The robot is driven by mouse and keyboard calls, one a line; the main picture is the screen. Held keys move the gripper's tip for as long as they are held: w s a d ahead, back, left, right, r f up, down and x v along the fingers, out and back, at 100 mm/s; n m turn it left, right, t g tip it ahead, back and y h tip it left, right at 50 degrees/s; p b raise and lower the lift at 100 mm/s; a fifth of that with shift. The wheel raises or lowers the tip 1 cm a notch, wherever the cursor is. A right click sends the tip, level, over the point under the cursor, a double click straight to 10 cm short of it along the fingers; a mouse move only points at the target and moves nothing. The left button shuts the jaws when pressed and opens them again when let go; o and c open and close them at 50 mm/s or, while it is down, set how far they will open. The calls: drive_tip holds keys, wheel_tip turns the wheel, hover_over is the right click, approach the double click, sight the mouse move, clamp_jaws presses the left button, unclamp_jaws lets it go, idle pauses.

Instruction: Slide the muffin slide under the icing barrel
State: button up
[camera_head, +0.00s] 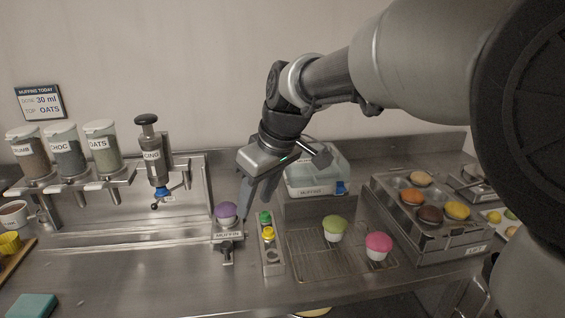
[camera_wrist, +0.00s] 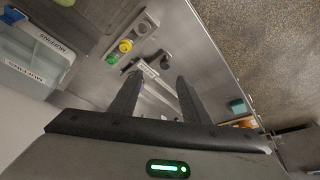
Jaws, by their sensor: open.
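The muffin slide (camera_head: 229,239) is a small metal carriage labelled MUFFIN at the right end of a long metal track. It bears a purple-topped muffin (camera_head: 225,211) in a white cup and has a handle at its front. The icing barrel (camera_head: 153,158) stands upright to the left, behind the track, with a black knob on top and a blue nozzle below. My gripper (camera_head: 256,205) is open and empty, pointing down above and slightly right of the slide. In the wrist view my gripper (camera_wrist: 157,84) shows both fingers apart, with the track area beyond them.
A narrow holder with green and yellow pieces (camera_head: 267,233) stands just right of the slide. Further right are a wire rack (camera_head: 310,262) with green and pink muffins, a muffin tray (camera_head: 440,233) and a clear bin (camera_head: 316,165). Several topping dispensers (camera_head: 68,155) stand left.

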drive_tip(key=w+a, duration=0.1)
drive_tip(key=a, duration=0.2)
drive_tip(key=n+b, duration=0.1)
drive_tip(key=b, duration=0.1)
approach(226, 245)
drive_tip(key=x, duration=0.8)
drive_tip(key=shift+w+f, duration=0.2)
drive_tip(key=shift+f, duration=0.2)
drive_tip(key=shift+a+g, duration=0.1)
drive_tip(key=shift+g, duration=0.2)
clamp_jaws()
